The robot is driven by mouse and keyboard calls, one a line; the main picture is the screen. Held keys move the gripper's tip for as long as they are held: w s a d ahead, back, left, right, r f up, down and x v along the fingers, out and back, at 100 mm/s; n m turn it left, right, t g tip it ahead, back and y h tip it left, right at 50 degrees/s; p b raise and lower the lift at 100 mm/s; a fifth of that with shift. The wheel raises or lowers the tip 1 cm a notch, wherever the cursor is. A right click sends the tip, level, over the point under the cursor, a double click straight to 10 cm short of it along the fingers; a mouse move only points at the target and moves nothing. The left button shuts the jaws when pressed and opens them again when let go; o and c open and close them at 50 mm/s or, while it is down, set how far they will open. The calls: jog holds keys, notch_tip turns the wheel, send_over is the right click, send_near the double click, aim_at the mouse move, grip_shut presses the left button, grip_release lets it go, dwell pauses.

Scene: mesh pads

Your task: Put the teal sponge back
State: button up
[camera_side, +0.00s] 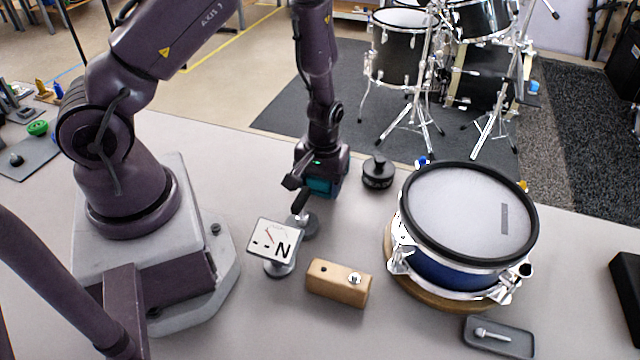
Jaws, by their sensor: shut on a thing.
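A teal block (320,187), which looks like the teal sponge, shows at the lower end of my gripper (318,190). My gripper is shut on it, and its dark parts hide much of the block. It is over the table, left of the black round weight (377,174) and behind the dial gauge. The exact gap between the block and the tabletop cannot be told.
A wooden block (338,284) lies in front. A blue snare drum (470,215) on a wooden ring stands right, with a grey tray (498,338) in front. Table is clear between my base and gauge.

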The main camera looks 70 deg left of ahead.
jog(key=shift+f, duration=0.35)
jog(key=shift+f, duration=0.1)
jog(key=o, duration=0.9)
jog(key=s+d+r+m+t+h, duration=0.1)
jog(key=s+d+r+m+t, duration=0.15)
jog(key=r, duration=1.05)
jog(key=s+d+r+m+t, duration=0.1)
jog(key=d+r+m, duration=0.15)
jog(key=r, duration=1.15)
jog(key=s+r+m, duration=0.1)
jog(key=s+r, duration=0.1)
jog(key=s+d+r+m+t, duration=0.1)
jog(key=s+r, duration=0.2)
jog(key=s+r+m+t, duration=0.1)
jog(key=s+r+m, duration=0.1)
jog(key=s, duration=0.1)
jog(key=shift+s+d+r+t+y, duration=0.1)
jog(key=shift+d+r+t+y, duration=0.15)
jog(key=shift+y, duration=0.05)
